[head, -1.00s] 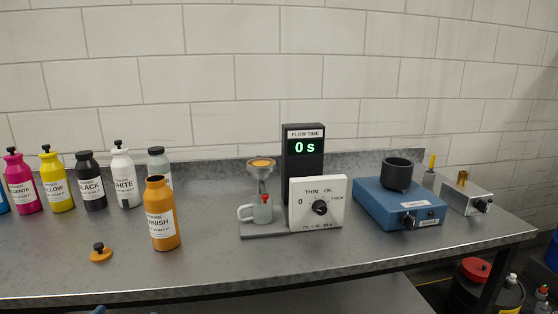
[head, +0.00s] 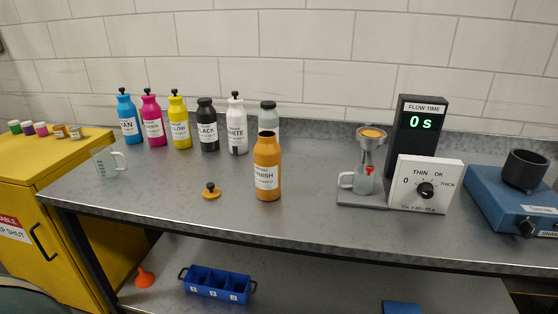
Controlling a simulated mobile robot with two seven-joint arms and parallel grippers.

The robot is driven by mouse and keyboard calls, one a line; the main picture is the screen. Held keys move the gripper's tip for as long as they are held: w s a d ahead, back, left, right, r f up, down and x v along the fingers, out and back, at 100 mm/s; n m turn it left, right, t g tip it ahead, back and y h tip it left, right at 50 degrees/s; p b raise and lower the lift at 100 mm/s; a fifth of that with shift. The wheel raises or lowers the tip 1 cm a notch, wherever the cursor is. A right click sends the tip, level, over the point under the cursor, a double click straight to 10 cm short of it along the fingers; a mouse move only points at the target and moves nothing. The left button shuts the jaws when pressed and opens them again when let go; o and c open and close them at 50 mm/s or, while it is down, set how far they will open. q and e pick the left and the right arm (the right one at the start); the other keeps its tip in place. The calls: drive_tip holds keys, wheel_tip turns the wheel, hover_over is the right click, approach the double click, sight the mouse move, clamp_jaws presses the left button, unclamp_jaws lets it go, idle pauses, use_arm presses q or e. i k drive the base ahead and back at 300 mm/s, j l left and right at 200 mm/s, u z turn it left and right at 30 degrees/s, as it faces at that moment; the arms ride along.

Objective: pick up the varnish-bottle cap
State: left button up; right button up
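Neither of my grippers shows in the head view.
Several capped ink bottles stand behind, including the black one (head: 208,128). A clear beaker (head: 107,162) stands near the bench's left end. The flow cup stand (head: 366,200) and dial box (head: 426,185) are to the right. The bench front around the cap is clear.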

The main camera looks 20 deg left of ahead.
sight(212, 193)
drive_tip(key=u, duration=1.3)
